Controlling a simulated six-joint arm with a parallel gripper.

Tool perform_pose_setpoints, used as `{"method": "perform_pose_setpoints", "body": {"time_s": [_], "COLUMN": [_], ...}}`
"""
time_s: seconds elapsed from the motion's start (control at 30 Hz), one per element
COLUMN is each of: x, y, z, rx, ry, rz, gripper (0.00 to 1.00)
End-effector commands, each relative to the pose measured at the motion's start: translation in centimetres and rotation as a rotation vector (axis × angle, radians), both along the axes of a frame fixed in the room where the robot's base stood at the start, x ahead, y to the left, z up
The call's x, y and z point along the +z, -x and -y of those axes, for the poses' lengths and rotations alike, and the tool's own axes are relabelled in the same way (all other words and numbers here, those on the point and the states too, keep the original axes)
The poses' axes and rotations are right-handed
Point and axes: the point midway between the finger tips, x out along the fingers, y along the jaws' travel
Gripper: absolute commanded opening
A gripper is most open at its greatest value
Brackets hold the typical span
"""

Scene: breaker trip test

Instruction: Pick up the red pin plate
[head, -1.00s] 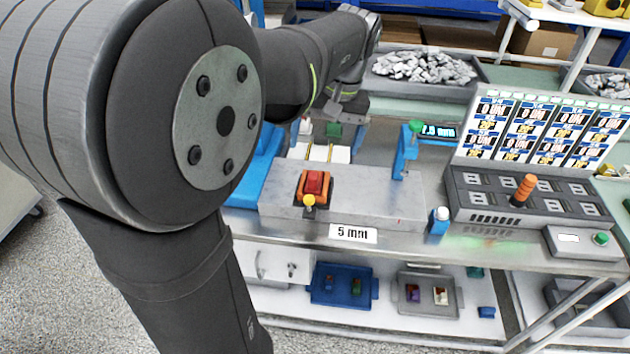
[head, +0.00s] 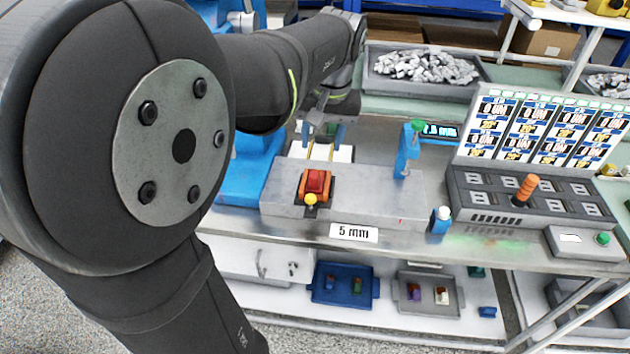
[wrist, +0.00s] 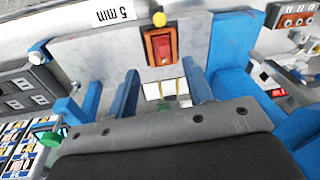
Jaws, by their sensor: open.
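My gripper (head: 323,132) is over the back of the grey block (head: 385,200). Its two blue fingers are apart in the wrist view (wrist: 165,90), with nothing held between them. A red rocker in an orange housing (head: 315,184) sits on the block in front of the fingers and also shows in the wrist view (wrist: 161,48). A small red piece (wrist: 275,92) lies at the right of the wrist view. I cannot tell which red thing is the pin plate. Pale pads (wrist: 160,88) lie between the fingers, with a bit of green behind them.
A blue post with a green knob (head: 406,150) stands right of my gripper, and a blue part (head: 250,170) stands left. A grey console with an orange handle (head: 525,190) is further right. Trays (head: 343,285) are on the shelf below.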

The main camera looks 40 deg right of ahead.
Motion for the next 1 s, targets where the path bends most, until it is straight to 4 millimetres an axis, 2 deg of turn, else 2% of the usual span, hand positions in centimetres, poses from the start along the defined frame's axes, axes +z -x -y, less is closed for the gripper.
{"method": "perform_pose_setpoints", "body": {"time_s": [0.2,0.4,0.47,0.8,1.0], "x": [0.4,0.0,-0.8,-7.5,-10.1], "y": [-1.5,-2.1,-2.4,-4.3,-5.0], "z": [-1.7,-2.0,-1.7,0.2,1.0], "rx": [-0.111,-0.152,-0.154,-0.152,-0.153], "ry": [0.212,0.277,0.278,0.274,0.276], "rz": [0.102,0.153,0.153,0.151,0.152], "gripper": [0.47,0.47,0.47,0.47,0.47]}}
